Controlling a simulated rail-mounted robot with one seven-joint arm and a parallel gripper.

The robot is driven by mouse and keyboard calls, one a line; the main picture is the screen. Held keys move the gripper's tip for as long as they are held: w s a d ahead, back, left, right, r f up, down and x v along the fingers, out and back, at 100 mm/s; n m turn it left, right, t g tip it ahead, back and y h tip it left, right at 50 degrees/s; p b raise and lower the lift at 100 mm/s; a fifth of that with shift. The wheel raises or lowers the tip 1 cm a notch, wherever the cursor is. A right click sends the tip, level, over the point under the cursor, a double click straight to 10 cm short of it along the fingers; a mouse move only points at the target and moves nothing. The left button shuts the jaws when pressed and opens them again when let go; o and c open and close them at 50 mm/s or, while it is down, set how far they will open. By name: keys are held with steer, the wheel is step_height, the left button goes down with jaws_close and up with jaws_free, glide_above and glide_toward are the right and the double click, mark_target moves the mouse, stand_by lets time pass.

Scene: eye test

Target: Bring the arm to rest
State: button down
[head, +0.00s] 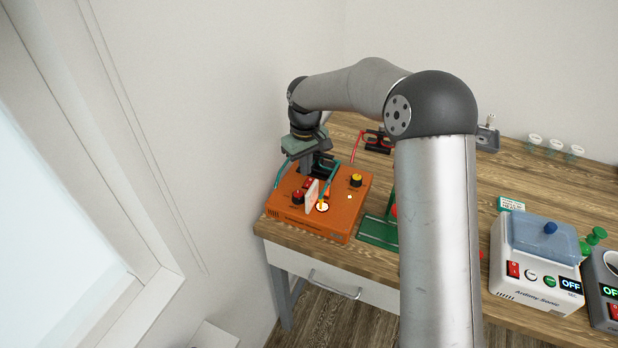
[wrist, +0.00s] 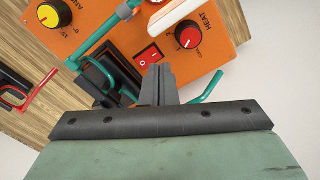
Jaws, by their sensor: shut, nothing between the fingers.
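My gripper (wrist: 158,70) is shut and empty, its grey fingers together above the orange box. In the head view my gripper (head: 307,166) points down over the back left part of the orange box (head: 338,223). The wrist view shows the box's red rocker switch (wrist: 148,56) just beyond the fingertips, the red heat knob (wrist: 188,35) to their right and a yellow knob (wrist: 48,15) at the upper left. Whether the fingers touch anything is unclear. My arm hides part of the table in the head view.
Teal rods (wrist: 104,36) stand close around my fingers. A white upright plate (head: 311,195) is on the box. A red-handled tool on a black stand (head: 377,141) is behind it. A green stand (head: 379,231) and a white blue-lidded device (head: 538,260) are rightward. A wall is at left.

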steer(key=shift+r+p, duration=0.35)
steer(key=shift+r, duration=0.55)
steer(key=s+d+r+m, duration=0.2)
steer(key=s+d+r, duration=0.35)
steer(key=s, duration=0.25)
steer(key=s+d+m, duration=0.2)
steer(key=s+d, duration=0.3)
steer(key=s, duration=0.8)
steer(key=s+d+m+t, duration=0.1)
steer(key=s+d+m, duration=0.2)
steer(key=s, duration=0.9)
steer(key=d, duration=0.3)
steer(key=shift+s+d+m, duration=0.3)
steer(key=shift+s, duration=0.1)
steer(key=shift+r, duration=0.15)
